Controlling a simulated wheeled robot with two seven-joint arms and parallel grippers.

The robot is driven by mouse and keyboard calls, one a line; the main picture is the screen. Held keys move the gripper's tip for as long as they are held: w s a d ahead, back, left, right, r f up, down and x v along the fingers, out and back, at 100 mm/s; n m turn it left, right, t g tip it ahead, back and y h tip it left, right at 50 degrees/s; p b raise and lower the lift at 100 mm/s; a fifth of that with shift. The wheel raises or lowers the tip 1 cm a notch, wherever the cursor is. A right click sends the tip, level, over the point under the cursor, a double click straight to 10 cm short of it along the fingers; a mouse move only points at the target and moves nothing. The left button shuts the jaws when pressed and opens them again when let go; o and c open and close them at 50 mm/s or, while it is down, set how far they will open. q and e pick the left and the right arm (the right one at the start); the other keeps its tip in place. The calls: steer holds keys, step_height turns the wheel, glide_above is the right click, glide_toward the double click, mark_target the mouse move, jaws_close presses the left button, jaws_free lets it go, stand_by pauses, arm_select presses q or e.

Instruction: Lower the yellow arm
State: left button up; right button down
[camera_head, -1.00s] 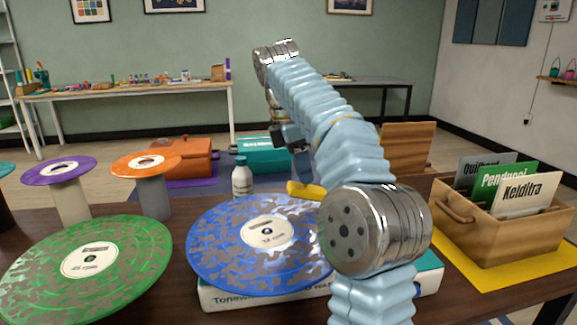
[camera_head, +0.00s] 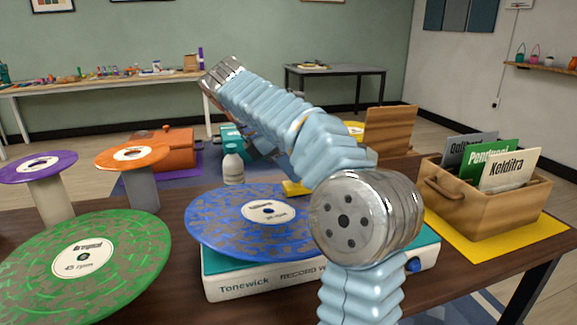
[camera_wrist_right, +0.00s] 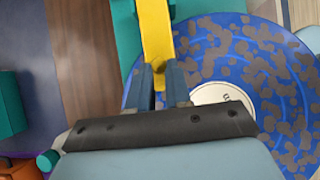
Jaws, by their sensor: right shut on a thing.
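The yellow arm (camera_head: 295,187) belongs to the record player (camera_head: 265,277), a white and teal box bearing a blue speckled record (camera_head: 245,228). In the head view only a short piece of it shows beside my light-blue right arm. In the right wrist view the yellow arm (camera_wrist_right: 155,35) runs down from the top between the fingers of my right gripper (camera_wrist_right: 163,88). They are shut on it at the record's edge. In the head view my right arm hides that gripper. Whether the yellow arm touches the record cannot be told. My left gripper is out of view.
A green record (camera_head: 120,245) lies at the front left. Purple (camera_head: 38,165) and orange (camera_head: 132,155) discs top stands behind it. A white bottle (camera_head: 233,168) stands behind the player. A wooden crate of sleeves (camera_head: 480,205) sits on a yellow mat (camera_head: 515,236) at the right.

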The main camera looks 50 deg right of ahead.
steer(key=shift+f, duration=0.15)
steer(key=c, duration=1)
jaws_free()
steer(key=shift+c, duration=0.2)
